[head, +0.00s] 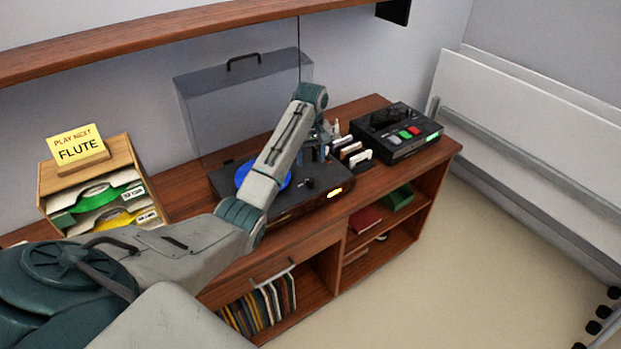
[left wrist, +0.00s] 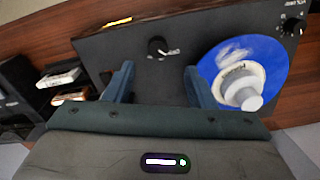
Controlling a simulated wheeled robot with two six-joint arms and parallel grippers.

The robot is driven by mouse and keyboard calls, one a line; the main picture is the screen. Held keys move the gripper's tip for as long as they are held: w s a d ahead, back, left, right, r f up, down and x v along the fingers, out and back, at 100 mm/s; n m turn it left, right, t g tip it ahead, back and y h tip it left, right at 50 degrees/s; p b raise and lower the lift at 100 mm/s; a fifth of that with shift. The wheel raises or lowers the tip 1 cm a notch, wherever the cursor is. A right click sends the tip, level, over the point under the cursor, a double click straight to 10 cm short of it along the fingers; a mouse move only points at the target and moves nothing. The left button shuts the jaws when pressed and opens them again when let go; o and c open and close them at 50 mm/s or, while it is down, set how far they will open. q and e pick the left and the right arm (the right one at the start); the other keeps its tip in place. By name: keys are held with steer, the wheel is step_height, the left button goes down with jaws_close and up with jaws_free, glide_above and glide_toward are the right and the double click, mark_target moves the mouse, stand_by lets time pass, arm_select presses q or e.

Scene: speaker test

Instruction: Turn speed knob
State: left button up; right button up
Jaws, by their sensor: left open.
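A black record player (head: 285,205) with a blue disc (head: 244,176) sits on the wooden cabinet. In the left wrist view, a dark round knob (left wrist: 158,46) with a white mark stands on the deck (left wrist: 125,45). It also shows in the head view (head: 308,183). Another dark knob (left wrist: 292,26) with small unreadable print lies beyond the blue disc (left wrist: 240,70). I cannot tell which is the speed knob. My left gripper (left wrist: 158,76) is open and empty above the deck, with the first knob ahead between its fingers, apart from them. My right gripper is out of view.
A black device with coloured buttons (head: 400,132) and white-edged cases (head: 352,152) stand right of the player. A grey lid (head: 240,100) leans behind. A wooden sleeve rack (head: 95,190) with a yellow "FLUTE" note (head: 78,147) stands left. A shelf (head: 150,35) runs above.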

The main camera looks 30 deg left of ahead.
mark_target(311, 180)
arm_select(q)
steer(key=f+p, duration=0.1)
steer(key=f, duration=0.2)
steer(key=f+p, duration=0.1)
steer(key=f, duration=0.2)
steer(key=f+p, duration=0.1)
steer(key=f, duration=0.2)
steer(key=shift+w+a+f, duration=0.25)
steer(key=shift+w+f, duration=0.1)
steer(key=shift+w, duration=0.05)
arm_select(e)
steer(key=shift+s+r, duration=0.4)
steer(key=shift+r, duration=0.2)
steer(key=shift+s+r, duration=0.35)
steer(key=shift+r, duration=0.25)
arm_select(q)
steer(key=c, duration=1)
